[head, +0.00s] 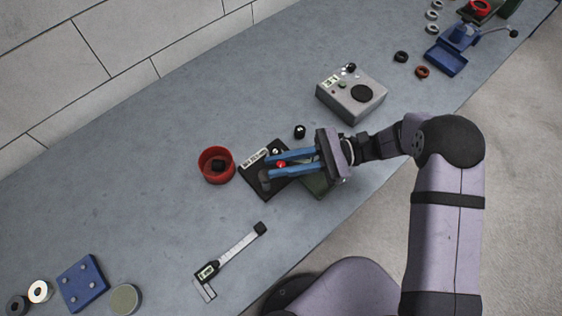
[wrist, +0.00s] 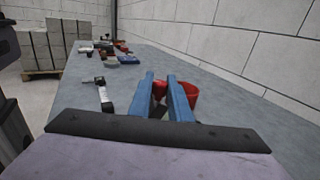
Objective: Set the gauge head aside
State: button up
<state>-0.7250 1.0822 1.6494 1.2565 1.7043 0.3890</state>
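My gripper (head: 268,167) reaches left from the arm, low over a dark board with a white label strip (head: 254,158). Its two blue fingers are apart, with a gap between them. A small red spot (head: 281,163) shows between the fingers in the head view. A dark grey upright piece (head: 265,179) stands by the lower fingertip; I cannot tell if they touch. I cannot tell for sure which part is the gauge head. In the wrist view the fingers (wrist: 161,80) point toward a red cup (wrist: 190,92).
The red cup (head: 205,174) holds a dark piece. A small black cylinder (head: 299,131) stands above the board. A digital caliper (head: 236,253) lies below, a grey box with a dial (head: 340,97) at upper right. Blue pegged plate (head: 82,283) is lower left. The bench's upper left is clear.

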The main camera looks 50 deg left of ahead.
grip_shut()
jog(key=shift+d, duration=0.1)
jog(key=shift+s+d+r+m+t+y+p, duration=0.1)
jog(key=shift+d+m+t+y+p, duration=0.05)
jog(key=shift+m+t+y+p, duration=0.35)
jog(key=shift+d+r+m+t+y+p, duration=0.1)
jog(key=shift+m+t+y+p, duration=0.2)
jog(key=shift+m+y+p, duration=0.25)
jog(key=shift+s+d+f+m+t+y+p, duration=0.15)
jog(key=shift+d+m+t+y+p, duration=0.1)
jog(key=shift+m+t+y, duration=0.45)
jog(key=shift+s+d+m+t+y+p, duration=0.1)
jog(key=shift+m+t+y+p, duration=0.1)
jog(key=shift+m+t+y, duration=0.5)
jog(key=shift+s+d+f+m+t+y+p, duration=0.2)
jog(key=shift+m+t+y, duration=0.25)
jog(key=shift+t+y, duration=0.4)
jog(key=shift+r, duration=0.15)
jog(key=o, duration=0.6)
grip_release()
